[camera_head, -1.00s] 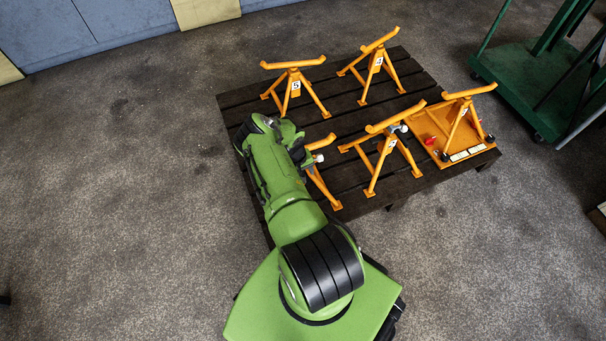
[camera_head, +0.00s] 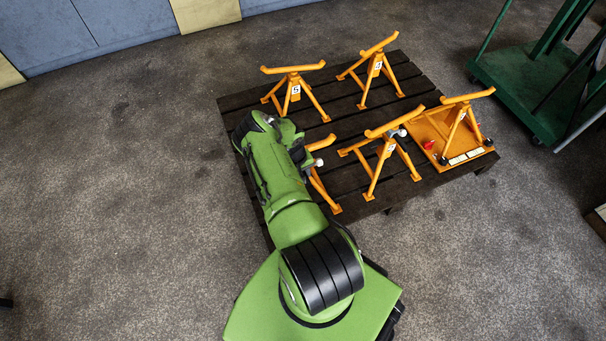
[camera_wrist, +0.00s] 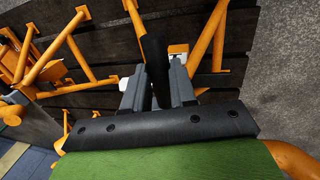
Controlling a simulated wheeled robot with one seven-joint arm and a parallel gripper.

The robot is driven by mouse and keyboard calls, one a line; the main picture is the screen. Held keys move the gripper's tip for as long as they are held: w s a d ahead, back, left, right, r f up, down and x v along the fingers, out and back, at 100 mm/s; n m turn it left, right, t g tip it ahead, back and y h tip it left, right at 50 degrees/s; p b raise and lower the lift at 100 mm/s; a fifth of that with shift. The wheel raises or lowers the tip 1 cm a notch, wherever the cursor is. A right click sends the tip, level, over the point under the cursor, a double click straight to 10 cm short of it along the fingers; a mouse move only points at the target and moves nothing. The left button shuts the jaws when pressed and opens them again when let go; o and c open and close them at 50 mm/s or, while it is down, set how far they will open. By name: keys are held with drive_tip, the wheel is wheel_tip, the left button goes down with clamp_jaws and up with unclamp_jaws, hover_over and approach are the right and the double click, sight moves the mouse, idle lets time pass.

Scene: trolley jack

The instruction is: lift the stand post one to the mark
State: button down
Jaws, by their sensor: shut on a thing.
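An orange stand (camera_head: 319,186) on the near left of the pallet is partly hidden by my arm in the head view. Its number is not readable, so I cannot tell whether it is stand one. In the wrist view my gripper (camera_wrist: 157,82) is shut on a dark upright bar (camera_wrist: 154,58), which passes between its grey fingers. Orange tubes (camera_wrist: 207,40) of a stand lie close to the right of the fingers. A whitish piece (camera_wrist: 178,50) shows just beyond them. What the dark bar joins to, and any mark, cannot be made out.
Other orange stands, among them the one labelled 5 (camera_head: 295,90) and a back one (camera_head: 376,68), share the dark slatted pallet (camera_head: 232,101). An orange plate (camera_head: 432,125) lies under the right stand. A green trolley (camera_head: 520,85) stands at the right. Floor left is clear.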

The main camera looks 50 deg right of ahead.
wheel_tip(320, 180, up, 11)
drive_tip(key=p, duration=0.4)
drive_tip(key=shift+f+p, duration=0.15)
drive_tip(key=shift+p, duration=0.25)
drive_tip(key=shift+d, duration=0.1)
drive_tip(key=c, duration=0.9)
unclamp_jaws()
drive_tip(key=shift+f, duration=0.1)
drive_tip(key=a+r+p, duration=0.1)
drive_tip(key=r, duration=0.4)
drive_tip(key=w+a+r+p, duration=0.1)
drive_tip(key=r, duration=0.4)
drive_tip(key=r+p, duration=0.2)
drive_tip(key=r, duration=0.3)
drive_tip(key=shift+w+a+r, duration=0.25)
drive_tip(key=shift+w+a, duration=0.05)
drive_tip(key=shift+a, duration=0.1)
